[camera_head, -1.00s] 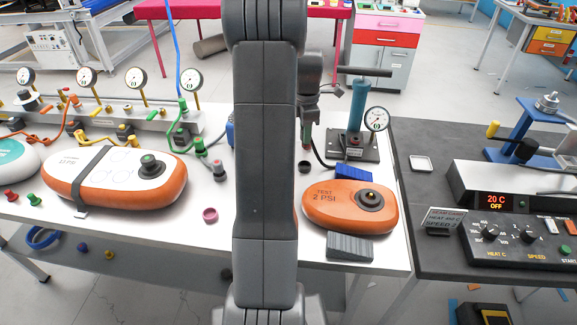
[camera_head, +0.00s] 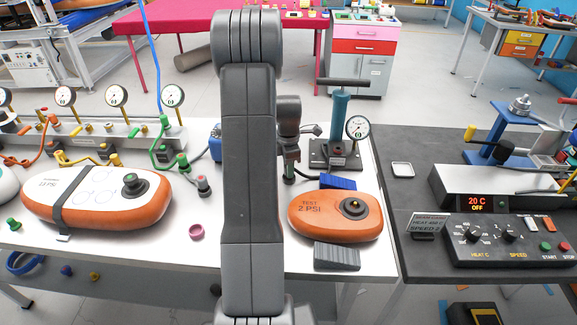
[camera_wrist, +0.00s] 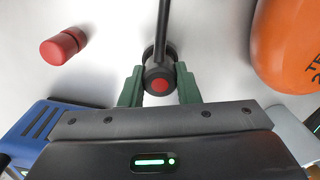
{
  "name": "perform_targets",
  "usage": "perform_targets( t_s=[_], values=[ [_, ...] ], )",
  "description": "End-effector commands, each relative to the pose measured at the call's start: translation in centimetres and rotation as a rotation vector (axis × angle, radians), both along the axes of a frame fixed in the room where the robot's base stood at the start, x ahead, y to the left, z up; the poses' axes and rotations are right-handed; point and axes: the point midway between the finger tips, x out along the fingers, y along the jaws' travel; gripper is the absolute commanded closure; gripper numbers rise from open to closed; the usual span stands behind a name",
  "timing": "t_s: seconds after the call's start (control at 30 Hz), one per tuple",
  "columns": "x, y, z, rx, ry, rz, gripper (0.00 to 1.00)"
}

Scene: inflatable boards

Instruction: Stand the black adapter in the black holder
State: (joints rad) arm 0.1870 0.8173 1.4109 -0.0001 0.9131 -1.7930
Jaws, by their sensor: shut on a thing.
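My gripper (camera_wrist: 159,92) is shut on the black adapter (camera_wrist: 158,68), a dark cylinder with a red centre; its green fingers are on either side of it. A black hose runs up from it in the wrist view. In the head view my gripper (camera_head: 289,158) is low over the white table, right of my arm. A dark round shape, which looks like the black holder (camera_head: 289,179), shows directly under it. A dark rim also shows behind the adapter in the wrist view. I cannot tell whether the adapter is inside the holder or just above it.
An orange test board (camera_head: 325,225) lies to the right, with a blue wedge (camera_head: 338,183) and a grey wedge (camera_head: 337,256) beside it. The pump (camera_head: 340,120) stands behind.

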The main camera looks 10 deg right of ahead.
Motion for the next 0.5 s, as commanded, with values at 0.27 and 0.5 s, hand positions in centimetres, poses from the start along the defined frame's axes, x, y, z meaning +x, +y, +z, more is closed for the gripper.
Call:
perform_targets(
  t_s=[0.27, 0.5],
  values=[
    [-0.01, 0.0, -0.11, 0.0, 0.0, 0.0, 0.49],
    [0.0, 0.0, 0.4, 0.0, 0.0, 0.0, 0.49]
  ],
)
